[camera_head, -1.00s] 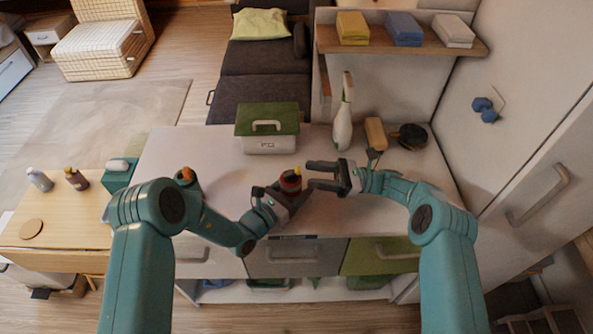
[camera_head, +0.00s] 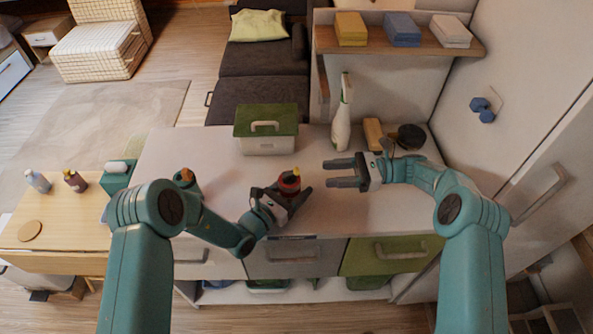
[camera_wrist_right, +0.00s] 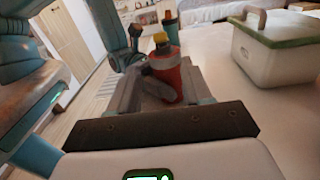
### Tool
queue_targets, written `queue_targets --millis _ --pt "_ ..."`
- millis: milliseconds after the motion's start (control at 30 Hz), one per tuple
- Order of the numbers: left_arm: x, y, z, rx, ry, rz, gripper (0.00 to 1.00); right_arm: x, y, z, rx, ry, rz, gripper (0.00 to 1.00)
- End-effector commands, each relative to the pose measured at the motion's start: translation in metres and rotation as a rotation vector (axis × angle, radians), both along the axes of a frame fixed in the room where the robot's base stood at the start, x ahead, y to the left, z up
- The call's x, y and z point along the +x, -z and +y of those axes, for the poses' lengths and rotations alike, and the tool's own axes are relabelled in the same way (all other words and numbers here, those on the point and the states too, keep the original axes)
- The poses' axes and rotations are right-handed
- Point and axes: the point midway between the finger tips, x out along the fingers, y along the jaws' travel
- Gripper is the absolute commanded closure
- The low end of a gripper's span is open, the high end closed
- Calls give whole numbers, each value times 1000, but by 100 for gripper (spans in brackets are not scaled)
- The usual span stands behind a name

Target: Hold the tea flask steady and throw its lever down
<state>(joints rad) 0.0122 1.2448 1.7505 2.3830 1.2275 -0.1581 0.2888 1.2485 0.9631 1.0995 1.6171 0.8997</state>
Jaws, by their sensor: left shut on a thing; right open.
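The tea flask (camera_head: 289,184) is red with a dark top and a small yellow lever (camera_head: 295,172). It stands near the front edge of the white counter. My left gripper (camera_head: 286,197) is shut around its body from the front left. My right gripper (camera_head: 343,173) is open and empty, to the right of the flask and apart from it, with its fingers pointing left. In the right wrist view the flask (camera_wrist_right: 168,75) looks upright, with the yellow lever (camera_wrist_right: 160,39) on top. I cannot tell the lever's exact angle. The left gripper hides part of the flask's body.
A white box with a green lid (camera_head: 266,130) stands behind the flask. A spray bottle (camera_head: 342,118), a tan block (camera_head: 373,133) and a dark round thing (camera_head: 411,136) stand at the back right. A teal container with an orange top (camera_head: 187,177) is left. The counter's right front is clear.

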Motion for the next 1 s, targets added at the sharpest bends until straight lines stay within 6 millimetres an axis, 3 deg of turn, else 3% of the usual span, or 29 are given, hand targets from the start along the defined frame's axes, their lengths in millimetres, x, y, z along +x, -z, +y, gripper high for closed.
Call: queue_targets --millis 167,500,633,800,1000 --pt "0 0 0 -1 0 -1 70 2 -15 11 -8 1 -25 51" --pt "0 0 0 -1 0 -1 70 -1 -15 83 -8 0 -25 51" --pt "0 0 0 -1 0 -1 70 -2 -15 103 -7 1 -25 51" --pt "0 0 0 -1 0 -1 70 -2 -14 115 -8 2 -26 51" --pt "0 0 0 -1 0 -1 70 -2 -14 117 -8 3 -25 51"
